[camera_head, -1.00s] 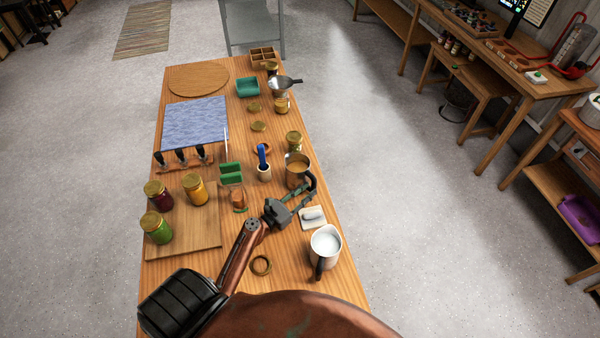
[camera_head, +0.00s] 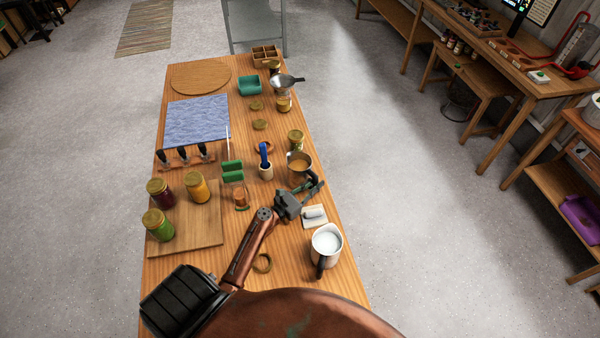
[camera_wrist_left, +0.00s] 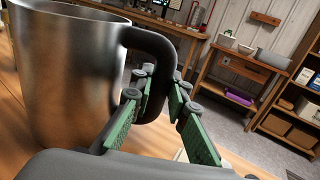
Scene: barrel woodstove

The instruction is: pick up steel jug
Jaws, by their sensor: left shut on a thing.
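The steel jug (camera_head: 297,172) stands near the right edge of the long wooden table, with tan contents showing inside its rim. In the left wrist view the jug's brushed steel body (camera_wrist_left: 65,75) fills the left side, and its black handle (camera_wrist_left: 158,50) curves down on the right. My left gripper (camera_head: 316,184) is at the jug's near right side, shut on the handle. Its green-padded fingers (camera_wrist_left: 157,118) lie on both sides of the handle. My right gripper is not in view.
A cup with a blue-handled tool (camera_head: 265,168) and a gold-lidded jar (camera_head: 296,140) are close to the jug.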

